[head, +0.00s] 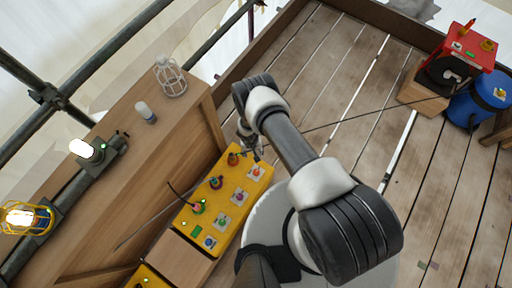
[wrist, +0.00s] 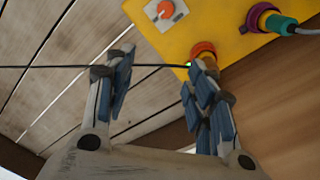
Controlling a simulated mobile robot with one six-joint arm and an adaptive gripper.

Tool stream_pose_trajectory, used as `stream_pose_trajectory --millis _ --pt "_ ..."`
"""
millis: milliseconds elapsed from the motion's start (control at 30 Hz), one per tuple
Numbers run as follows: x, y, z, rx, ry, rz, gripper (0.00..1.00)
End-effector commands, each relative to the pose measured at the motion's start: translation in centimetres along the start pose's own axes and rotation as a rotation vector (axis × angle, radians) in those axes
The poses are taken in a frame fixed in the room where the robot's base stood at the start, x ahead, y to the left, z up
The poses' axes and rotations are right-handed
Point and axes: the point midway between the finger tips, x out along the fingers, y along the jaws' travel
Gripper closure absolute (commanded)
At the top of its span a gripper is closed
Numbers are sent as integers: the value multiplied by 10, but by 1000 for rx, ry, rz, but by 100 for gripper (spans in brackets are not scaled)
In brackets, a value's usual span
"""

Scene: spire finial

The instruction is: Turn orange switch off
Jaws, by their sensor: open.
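The orange switch (wrist: 165,10) is a round orange knob on a white plate, at the top edge of the wrist view. In the head view the switch (head: 256,172) sits near the far end of the yellow panel (head: 186,218). Its on or off position is not clear to me. My gripper (wrist: 160,72) is open and empty, with its fingers apart. The switch lies beyond the fingertips, not between them. The right finger overlaps an orange connector (wrist: 203,48) in the wrist view. In the head view my gripper (head: 250,143) is at the panel's far end, partly hidden by my arm.
Other coloured knobs and connectors line the panel, with a green-and-purple plug (wrist: 270,18) nearby. A thin dark cable crosses behind my fingers. A wooden bench (head: 150,170) with lamps is at left. A red box (head: 463,50) and blue barrel (head: 478,103) stand far right.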

Motion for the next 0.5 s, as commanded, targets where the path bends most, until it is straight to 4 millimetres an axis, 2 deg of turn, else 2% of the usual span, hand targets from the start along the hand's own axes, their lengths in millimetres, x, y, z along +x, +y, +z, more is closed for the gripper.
stream_pose_trajectory --millis 33,67,200,367,500 --pt "14 0 16 -5 -12 -2 50" --pt "20 0 23 -4 -17 -5 50" --pt "37 1 41 -5 -28 -10 50" --pt "52 0 43 -4 -29 -11 50" --pt "73 0 44 -4 -30 -11 50"
